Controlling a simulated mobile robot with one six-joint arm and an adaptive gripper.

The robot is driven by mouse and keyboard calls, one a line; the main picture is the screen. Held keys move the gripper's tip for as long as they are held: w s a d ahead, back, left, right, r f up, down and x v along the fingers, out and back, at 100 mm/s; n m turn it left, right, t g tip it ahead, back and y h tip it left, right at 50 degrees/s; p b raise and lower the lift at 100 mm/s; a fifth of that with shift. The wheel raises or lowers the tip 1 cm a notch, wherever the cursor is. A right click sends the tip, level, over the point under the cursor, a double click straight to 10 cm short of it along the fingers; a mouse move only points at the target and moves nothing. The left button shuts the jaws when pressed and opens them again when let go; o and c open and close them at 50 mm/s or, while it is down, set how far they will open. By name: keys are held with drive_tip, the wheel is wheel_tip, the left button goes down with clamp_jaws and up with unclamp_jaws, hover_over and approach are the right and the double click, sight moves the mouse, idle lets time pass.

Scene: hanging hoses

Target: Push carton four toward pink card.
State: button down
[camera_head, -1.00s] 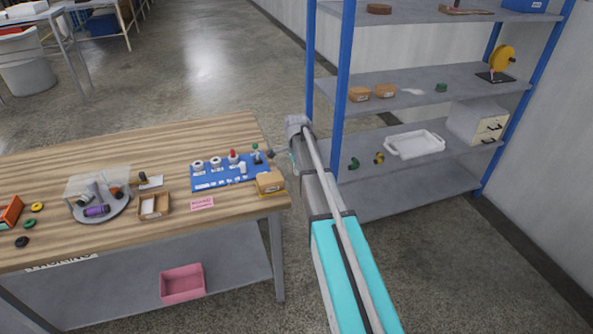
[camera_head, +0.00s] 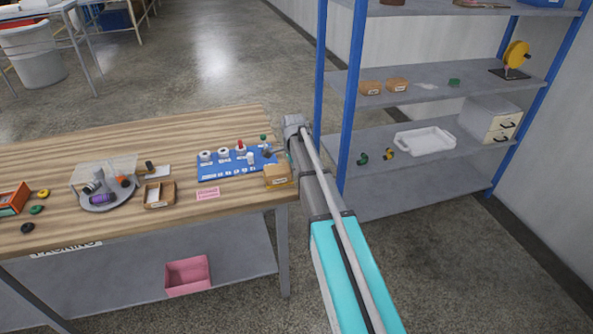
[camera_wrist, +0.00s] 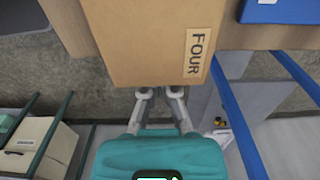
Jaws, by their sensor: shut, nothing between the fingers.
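Carton four (camera_head: 278,177) is a small brown box at the right edge of the wooden table. In the wrist view carton four (camera_wrist: 150,40) shows close up, with its FOUR label. The pink card (camera_head: 208,193) lies flat on the table to the left of the carton. My gripper (camera_wrist: 160,92) is shut and empty. Its fingertips are at the carton's near face in the wrist view; I cannot tell whether they touch. In the head view my arm runs past the table's right end and the fingers cannot be made out.
A blue board (camera_head: 220,172) with white and red-topped parts sits just behind the carton and card. An open brown box (camera_head: 159,195) and a round grey tray (camera_head: 106,203) stand farther left. The blue-posted shelf (camera_head: 345,115) rises close to my arm's right.

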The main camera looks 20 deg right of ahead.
sight(271, 170)
drive_tip(key=a, duration=1.2)
drive_tip(key=shift+a, duration=0.1)
idle(0.4)
drive_tip(key=shift+d, duration=0.65)
drive_tip(key=d, duration=0.2)
drive_tip(key=shift+d+r+p, duration=0.3)
drive_tip(key=shift+d, duration=0.1)
wheel_tip(271, 170, up, 9)
drive_tip(key=p, duration=0.9)
drive_tip(key=shift+r, duration=0.2)
